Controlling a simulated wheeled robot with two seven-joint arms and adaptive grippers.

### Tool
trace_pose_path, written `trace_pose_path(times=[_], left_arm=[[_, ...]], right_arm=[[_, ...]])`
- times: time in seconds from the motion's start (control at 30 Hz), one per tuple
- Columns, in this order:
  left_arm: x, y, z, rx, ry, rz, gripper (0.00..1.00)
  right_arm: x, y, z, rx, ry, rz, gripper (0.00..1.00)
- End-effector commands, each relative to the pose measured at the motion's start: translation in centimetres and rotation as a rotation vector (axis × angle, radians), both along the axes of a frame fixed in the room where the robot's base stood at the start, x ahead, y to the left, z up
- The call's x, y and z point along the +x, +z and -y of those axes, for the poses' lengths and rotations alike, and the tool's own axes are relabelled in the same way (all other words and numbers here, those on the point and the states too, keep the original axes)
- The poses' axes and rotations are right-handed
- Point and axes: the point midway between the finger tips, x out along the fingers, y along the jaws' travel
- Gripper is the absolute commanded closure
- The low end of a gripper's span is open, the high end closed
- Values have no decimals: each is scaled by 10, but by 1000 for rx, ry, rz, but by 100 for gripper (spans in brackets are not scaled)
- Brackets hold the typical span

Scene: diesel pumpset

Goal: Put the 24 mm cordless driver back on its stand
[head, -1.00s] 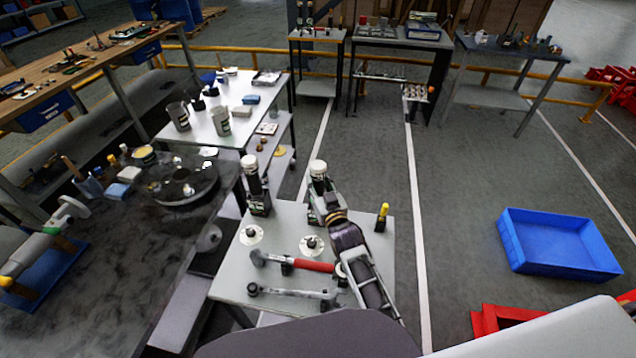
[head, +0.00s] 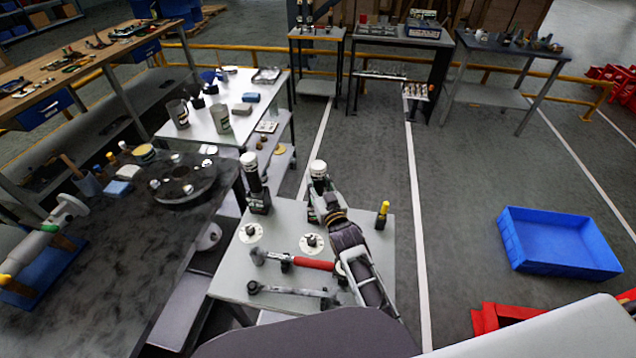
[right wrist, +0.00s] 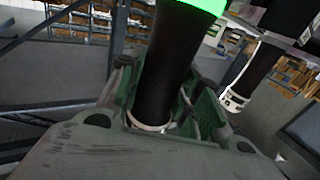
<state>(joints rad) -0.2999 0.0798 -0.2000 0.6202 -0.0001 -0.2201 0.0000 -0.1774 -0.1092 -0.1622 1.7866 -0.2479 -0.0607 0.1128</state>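Two similar upright cordless drivers with black bodies and white tops stand out in the head view. One driver (head: 254,184) is at the back left of the small grey table, apart from my grippers. The other driver (head: 319,178) is at the back middle, at my right gripper (head: 328,212). In the right wrist view the right gripper (right wrist: 160,118) has its jaws closed around a black handle (right wrist: 168,70) with a bright green band above. The lower end of the held driver is hidden, so I cannot tell whether it touches a stand. Size markings are unreadable.
Two white discs with dark centres (head: 250,233) (head: 311,243), a red-handled tool (head: 300,262) and a long wrench (head: 290,291) lie in front on the table (head: 228,278). A yellow-topped tool (head: 383,214) stands at its right. A blue crate (head: 558,244) is on the floor.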

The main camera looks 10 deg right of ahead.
Motion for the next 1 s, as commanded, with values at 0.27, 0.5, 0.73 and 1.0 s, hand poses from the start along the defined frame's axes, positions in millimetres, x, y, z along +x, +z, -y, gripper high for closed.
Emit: trace_pose_path(times=[0.27, 0.5, 0.73, 1.0], left_arm=[[0, 0, 0, 0, 0, 0, 49], [-1, 0, -2, 1, 0, -1, 49], [-1, 0, -1, 1, 0, -1, 49], [0, 0, 0, 0, 0, 0, 49]], right_arm=[[0, 1, 0, 0, 0, 1, 41], [-1, -2, 0, -1, 0, -5, 41], [-6, -2, 1, -1, 0, -4, 41], [-25, -1, 3, 0, 0, -2, 41]])
